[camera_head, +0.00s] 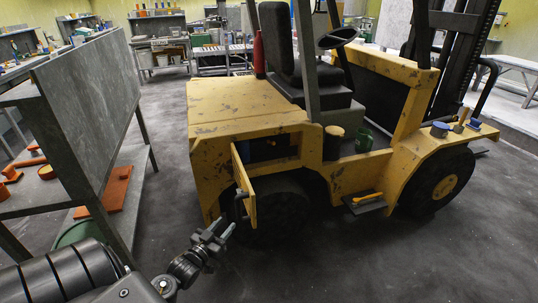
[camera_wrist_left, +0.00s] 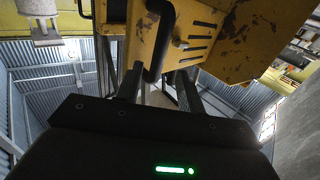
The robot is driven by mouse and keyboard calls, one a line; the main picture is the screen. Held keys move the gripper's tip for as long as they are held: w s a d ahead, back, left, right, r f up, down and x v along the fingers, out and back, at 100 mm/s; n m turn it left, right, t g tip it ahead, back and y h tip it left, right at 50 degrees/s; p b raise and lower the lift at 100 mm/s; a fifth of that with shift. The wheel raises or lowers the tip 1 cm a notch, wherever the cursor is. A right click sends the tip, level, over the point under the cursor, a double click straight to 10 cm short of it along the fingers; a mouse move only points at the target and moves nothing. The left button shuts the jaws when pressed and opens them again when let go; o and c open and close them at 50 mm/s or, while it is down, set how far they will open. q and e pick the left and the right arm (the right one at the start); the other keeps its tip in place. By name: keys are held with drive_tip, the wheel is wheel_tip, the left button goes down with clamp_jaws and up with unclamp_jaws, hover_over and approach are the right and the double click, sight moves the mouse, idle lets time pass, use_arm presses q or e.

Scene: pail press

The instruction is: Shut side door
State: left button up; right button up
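The yellow forklift (camera_head: 245,105) stands in the middle of the head view. Its small yellow side door (camera_head: 245,187) stands open, swung out from the body near the rear wheel. A black bar handle (camera_head: 238,206) is on the door. My left gripper (camera_head: 224,229) is open, just below and in front of the door, apart from the handle in the head view. In the left wrist view, a dark curved bar that looks like the handle (camera_wrist_left: 158,45) lies ahead of the open fingers (camera_wrist_left: 158,92). Nothing is between the fingertips. My right gripper is not in view.
A grey panelled bench (camera_head: 95,100) stands at the left, with an orange item (camera_head: 108,190) on its lower shelf. Dark floor (camera_head: 330,262) is clear at the front right.

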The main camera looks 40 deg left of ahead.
sight(237, 211)
use_arm(q)
drive_tip(key=w+b, duration=0.1)
drive_tip(key=w, duration=0.1)
drive_tip(key=w+a+b, duration=0.1)
drive_tip(key=w, duration=0.2)
drive_tip(key=w+b, duration=0.2)
drive_tip(key=w, duration=0.1)
drive_tip(key=shift+a+f, duration=0.15)
drive_tip(key=shift+c, duration=1.4)
drive_tip(key=c, duration=0.5)
drive_tip(key=shift+w+d, duration=0.8)
drive_tip(key=shift+w, duration=0.3)
drive_tip(key=shift+w+d, duration=0.8)
drive_tip(key=shift+w, duration=0.3)
drive_tip(key=shift+w+d, duration=0.8)
drive_tip(key=shift+w, duration=0.3)
drive_tip(key=shift+c, duration=0.2)
drive_tip(key=w+d+b, duration=0.2)
drive_tip(key=w+d, duration=0.1)
drive_tip(key=w, duration=0.4)
drive_tip(key=shift+w, duration=0.3)
drive_tip(key=shift+d, duration=0.1)
drive_tip(key=shift+w, duration=0.1)
